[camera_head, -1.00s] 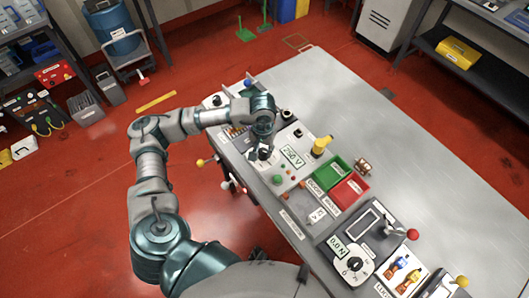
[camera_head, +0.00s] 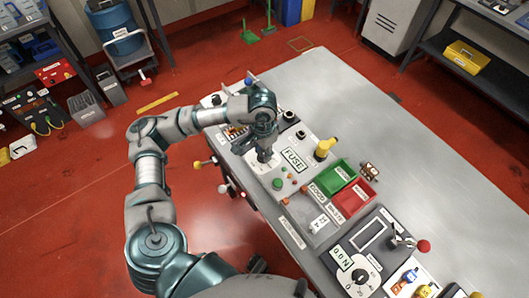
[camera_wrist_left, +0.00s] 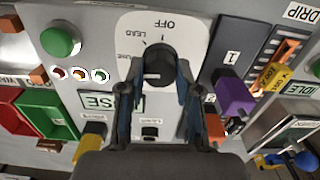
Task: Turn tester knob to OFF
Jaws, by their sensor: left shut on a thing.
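The tester (camera_head: 297,158) is a pale panel on the bench; its screen (camera_head: 293,160) reads FUSE. My left gripper (camera_head: 264,156) reaches down to its knob, which it mostly hides in the head view. In the left wrist view the dark round knob (camera_wrist_left: 160,62) sits on a white dial plate (camera_wrist_left: 190,25). The plate has an OFF mark (camera_wrist_left: 161,23) beyond the knob and a LEAD mark to the left of OFF. The left gripper (camera_wrist_left: 158,75) is shut on the knob, one finger on each side. I cannot tell which mark the knob points to. My right gripper is not in view.
A green button (camera_wrist_left: 61,41) and small lamps sit beside the dial. A purple block (camera_wrist_left: 236,97) stands close on the other side. Green (camera_head: 333,176) and red (camera_head: 353,197) bins and a yellow-topped post (camera_head: 325,148) are nearby. The bench's far right is clear.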

